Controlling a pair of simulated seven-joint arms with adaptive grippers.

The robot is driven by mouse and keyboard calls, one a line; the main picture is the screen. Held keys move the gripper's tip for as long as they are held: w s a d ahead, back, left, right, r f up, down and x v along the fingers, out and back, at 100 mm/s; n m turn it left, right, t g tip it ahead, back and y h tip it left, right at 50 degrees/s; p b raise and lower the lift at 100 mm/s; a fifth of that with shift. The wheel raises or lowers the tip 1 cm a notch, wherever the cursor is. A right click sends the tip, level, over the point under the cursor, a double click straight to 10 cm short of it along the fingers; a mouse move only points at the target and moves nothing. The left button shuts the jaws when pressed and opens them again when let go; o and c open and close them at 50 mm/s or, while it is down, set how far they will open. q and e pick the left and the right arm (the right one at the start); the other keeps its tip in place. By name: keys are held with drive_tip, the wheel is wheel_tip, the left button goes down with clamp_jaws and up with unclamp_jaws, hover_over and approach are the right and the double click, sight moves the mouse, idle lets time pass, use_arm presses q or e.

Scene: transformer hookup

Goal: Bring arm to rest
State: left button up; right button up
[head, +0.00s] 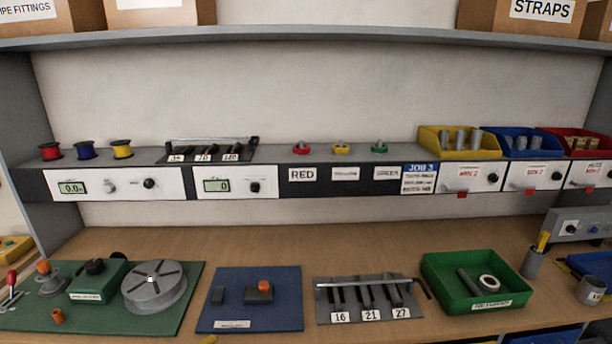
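Neither of my grippers nor any part of my arms shows in the head view. The wooden bench (390,243) lies in front of me with no arm over it. On it, a green mat (190,283) carries a round grey slotted disc (153,286) and a green box (97,281). A blue mat (285,320) holds a dark block with an orange top (264,287). A rack (366,297) labelled 16, 21 and 27 stands to its right. A green tray (433,270) holds a grey cylinder and a white ring.
A raised shelf with a panel (385,180) runs behind the bench, carrying spools (86,150), a tool rack (210,150) and yellow (450,150), blue and red bins. An upper shelf (330,34) holds boxes. Bare wood lies between the panel and the front items.

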use_arm(q)
drive_tip(key=s+a+f+m+g+y, duration=0.1)
drive_tip(key=s+a+f+g+y, duration=0.25)
drive_tip(key=s, duration=0.85)
drive_tip(key=s+a+f+m+g+y, duration=0.1)
drive_tip(key=s+a+f+y, duration=0.25)
drive_tip(key=s+a, duration=0.6)
drive_tip(key=s+d+f+g+h, duration=0.1)
drive_tip(key=s+d+f, duration=0.15)
drive_tip(key=f, duration=0.85)
drive_tip(key=s+d+f+g+h, duration=0.1)
drive_tip(key=d+f+h, duration=0.15)
drive_tip(key=f, duration=0.75)
drive_tip(key=s+d+f+g+h, duration=0.1)
drive_tip(key=d+f, duration=0.2)
drive_tip(key=f, duration=0.8)
drive_tip(key=s+f+n+g+h, duration=0.1)
drive_tip(key=s+f+n+g, duration=0.1)
drive_tip(key=s+f, duration=1.8)
drive_tip(key=shift+s+n+g, duration=0.35)
drive_tip(key=shift+s+n, duration=0.25)
drive_tip(key=shift+s, duration=0.5)
drive_tip(key=shift+d, duration=0.15)
